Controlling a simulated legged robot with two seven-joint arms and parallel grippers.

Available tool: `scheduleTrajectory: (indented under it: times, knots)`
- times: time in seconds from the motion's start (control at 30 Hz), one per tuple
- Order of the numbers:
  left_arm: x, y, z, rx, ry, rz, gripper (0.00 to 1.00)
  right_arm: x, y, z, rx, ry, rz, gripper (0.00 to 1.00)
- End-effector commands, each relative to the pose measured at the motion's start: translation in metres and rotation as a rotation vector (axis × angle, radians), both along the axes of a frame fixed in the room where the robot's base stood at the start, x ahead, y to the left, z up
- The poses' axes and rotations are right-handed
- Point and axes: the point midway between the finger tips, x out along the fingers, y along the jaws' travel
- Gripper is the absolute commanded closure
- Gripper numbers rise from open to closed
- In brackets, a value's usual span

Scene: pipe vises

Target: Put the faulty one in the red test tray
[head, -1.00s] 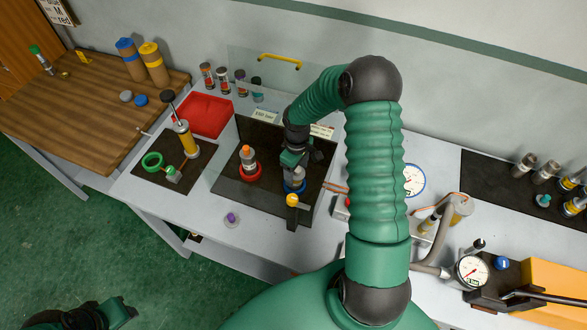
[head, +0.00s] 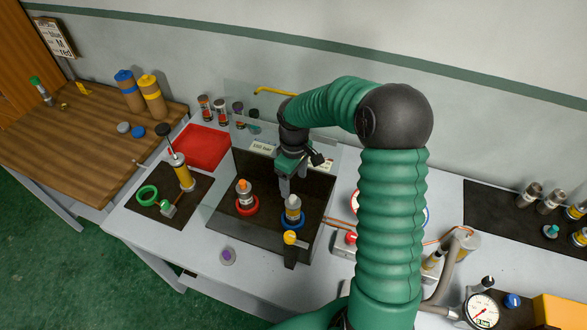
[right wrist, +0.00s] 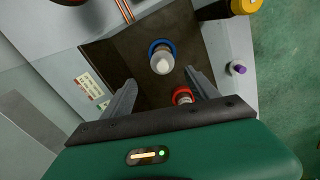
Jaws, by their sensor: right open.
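My right gripper (head: 284,188) is open and empty, just behind and above a grey cylinder with a pale top (head: 292,208). That cylinder stands upright in the blue ring (head: 292,222) on a dark mat. In the right wrist view the open fingers (right wrist: 160,82) point toward the same cylinder (right wrist: 162,63), apart from it. A second cylinder with an orange cap (head: 244,190) stands in the red ring (head: 247,207) to the left. The red tray (head: 208,143) lies behind and left, and looks empty. My left gripper is out of view. I cannot tell which item is faulty.
A clear panel with a yellow handle (head: 272,91) stands behind the mat. A yellow-knobbed lever (head: 290,240) is in front of the blue ring. A yellow hand pump (head: 182,172) and a green ring (head: 147,195) sit left. A purple-topped piece (head: 228,256) is at the front.

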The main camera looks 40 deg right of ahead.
Motion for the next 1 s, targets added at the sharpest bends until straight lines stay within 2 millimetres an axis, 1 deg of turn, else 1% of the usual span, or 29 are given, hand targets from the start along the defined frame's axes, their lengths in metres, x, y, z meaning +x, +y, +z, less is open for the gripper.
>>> scheduleTrajectory:
  times: [0.03, 0.1, 0.2, 0.27, 0.33, 0.4, 0.47, 0.57, 0.6, 0.7, 0.8, 0.9, 0.97, 1.0]
  knots:
    - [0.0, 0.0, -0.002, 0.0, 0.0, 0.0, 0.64, 0.001, 0.0, 0.015, -0.004, -0.006, -0.001, 0.32]
    - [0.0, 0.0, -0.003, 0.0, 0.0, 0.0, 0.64, 0.002, 0.0, 0.033, -0.004, -0.005, 0.0, 0.32]
    - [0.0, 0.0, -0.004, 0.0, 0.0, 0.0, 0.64, 0.002, 0.002, 0.054, -0.003, -0.003, 0.0, 0.32]
    - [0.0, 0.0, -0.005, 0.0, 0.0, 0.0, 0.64, 0.002, 0.002, 0.063, -0.003, -0.001, 0.001, 0.32]
    - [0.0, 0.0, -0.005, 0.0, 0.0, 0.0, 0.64, 0.002, 0.002, 0.069, -0.002, 0.0, -0.002, 0.28]
    - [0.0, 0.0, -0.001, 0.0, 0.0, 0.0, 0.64, 0.001, 0.002, 0.074, 0.0, 0.002, -0.044, 0.28]
    - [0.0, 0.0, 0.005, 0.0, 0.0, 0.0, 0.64, 0.0, 0.001, 0.077, 0.001, 0.004, -0.142, 0.28]
    - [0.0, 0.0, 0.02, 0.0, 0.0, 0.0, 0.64, -0.004, 0.001, 0.083, 0.0, 0.007, -0.424, 0.28]
    - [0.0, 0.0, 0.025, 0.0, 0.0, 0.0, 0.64, -0.005, 0.002, 0.084, 0.0, 0.007, -0.554, 0.28]
    - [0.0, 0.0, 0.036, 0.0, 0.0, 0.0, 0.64, -0.008, 0.003, 0.086, -0.001, 0.008, -0.847, 0.28]
    - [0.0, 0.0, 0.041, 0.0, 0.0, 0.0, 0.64, -0.01, 0.004, 0.086, -0.001, 0.007, -1.046, 0.28]
    - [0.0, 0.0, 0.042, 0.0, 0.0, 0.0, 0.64, -0.01, 0.005, 0.081, -0.001, 0.007, -1.132, 0.28]
    - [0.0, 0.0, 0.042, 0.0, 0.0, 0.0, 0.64, -0.01, 0.005, 0.072, -0.001, 0.009, -1.142, 0.28]
    - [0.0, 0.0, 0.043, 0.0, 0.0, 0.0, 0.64, -0.01, 0.005, 0.065, -0.001, 0.011, -1.141, 0.28]
